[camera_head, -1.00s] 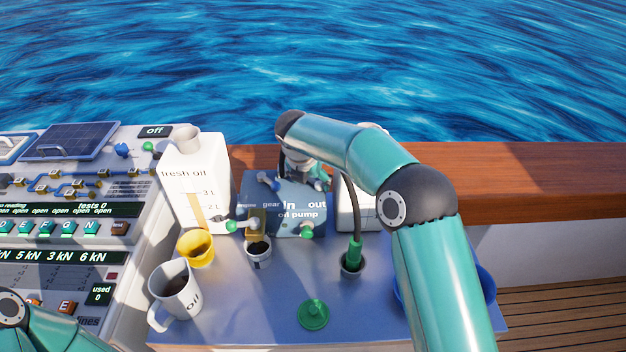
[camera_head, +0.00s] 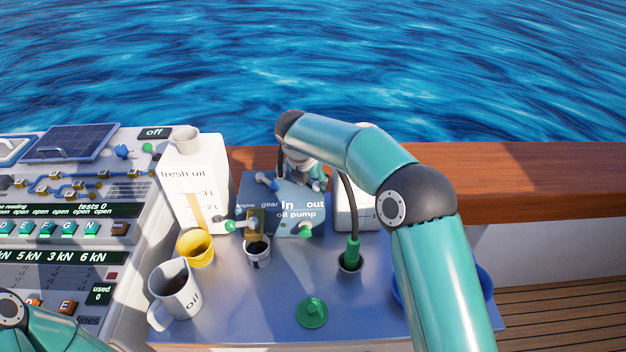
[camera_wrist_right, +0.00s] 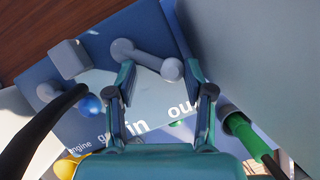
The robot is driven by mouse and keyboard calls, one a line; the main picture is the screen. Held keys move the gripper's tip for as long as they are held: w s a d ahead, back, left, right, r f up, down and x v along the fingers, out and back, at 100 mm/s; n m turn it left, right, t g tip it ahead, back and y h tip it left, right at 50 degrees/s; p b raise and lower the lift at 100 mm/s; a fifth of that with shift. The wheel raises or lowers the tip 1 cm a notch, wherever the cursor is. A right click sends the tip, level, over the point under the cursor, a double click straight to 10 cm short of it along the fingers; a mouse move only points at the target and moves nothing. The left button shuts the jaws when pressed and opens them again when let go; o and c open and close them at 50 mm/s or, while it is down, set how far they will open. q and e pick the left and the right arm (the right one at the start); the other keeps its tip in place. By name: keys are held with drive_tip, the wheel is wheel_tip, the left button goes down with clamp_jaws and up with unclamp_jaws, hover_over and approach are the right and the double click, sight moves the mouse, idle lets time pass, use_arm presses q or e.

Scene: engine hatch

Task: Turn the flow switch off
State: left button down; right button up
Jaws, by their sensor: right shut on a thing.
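The blue-grey oil pump (camera_head: 284,224) stands at the back of the blue-grey bench, with "in" and "out" printed on its top. In the right wrist view a grey lever (camera_wrist_right: 148,57) with rounded ends lies across the pump's top (camera_wrist_right: 150,102), above these labels. My right gripper (camera_wrist_right: 160,69) has its two fingers on either side of this lever, near its round knob. In the head view my right gripper (camera_head: 308,178) is at the pump's back edge, partly hidden by my arm. I cannot tell which control is the flow switch. My left gripper is out of the picture.
A white fresh oil can (camera_head: 190,192), yellow cup (camera_head: 195,247) and oil jug (camera_head: 175,290) stand left of the pump. A dark hose with a green end (camera_head: 352,250) rises close to my right arm. A green lid (camera_head: 312,312) lies at the front of the bench.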

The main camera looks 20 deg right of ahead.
sight(303, 189)
drive_tip(key=shift+a+f+m+p, duration=0.2)
drive_tip(key=shift+a+m+p, duration=0.3)
drive_tip(key=shift+p, duration=0.25)
drive_tip(key=m+p, duration=0.1)
drive_tip(key=p, duration=0.1)
drive_tip(key=a+m+g+h+p, duration=0.1)
drive_tip(key=m+p, duration=0.1)
drive_tip(key=p, duration=0.1)
drive_tip(key=m+g+p, duration=0.1)
drive_tip(key=m+p, duration=0.1)
drive_tip(key=shift+w+a+r, duration=0.2)
drive_tip(key=shift+a, duration=0.15)
drive_tip(key=shift+w+a+f+m+h+p, duration=0.15)
drive_tip(key=shift+m+h+p, duration=0.15)
drive_tip(key=shift+m+p, duration=0.5)
drive_tip(key=shift+w+a+f+m+g+p, duration=0.15)
drive_tip(key=shift+m+g+p, duration=0.25)
drive_tip(key=shift+m, duration=0.2)
